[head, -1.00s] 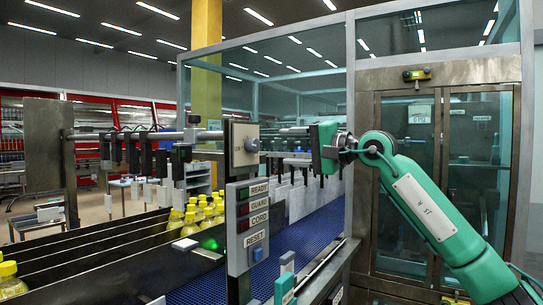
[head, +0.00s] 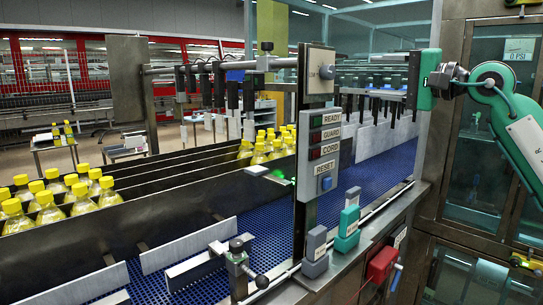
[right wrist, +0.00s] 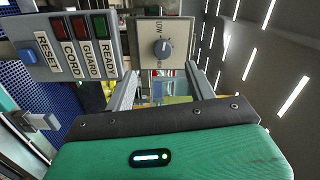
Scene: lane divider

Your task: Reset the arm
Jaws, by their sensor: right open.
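The control post (head: 313,180) stands beside the blue conveyor, with READY, GUARD and CORD lamps. They look dark green, dark red and red; I cannot tell which are lit. The blue RESET button (head: 326,183) sits below them and also shows in the right wrist view (right wrist: 27,56). Above is a plate with a grey knob (head: 326,72), which faces my gripper in the right wrist view (right wrist: 162,48). My right gripper (right wrist: 162,85) is open and empty, its fingers toward the knob plate with a gap. In the head view its green body is right of the post. My left gripper is not in view.
A red box with a lever (head: 380,264) is on the conveyor's side. Grey and green blocks (head: 347,228) stand on the near rail. Lanes with yellow-capped bottles (head: 60,195) lie left. A clamp (head: 238,265) rises in front. Glass-doored cabinets (head: 480,170) stand right.

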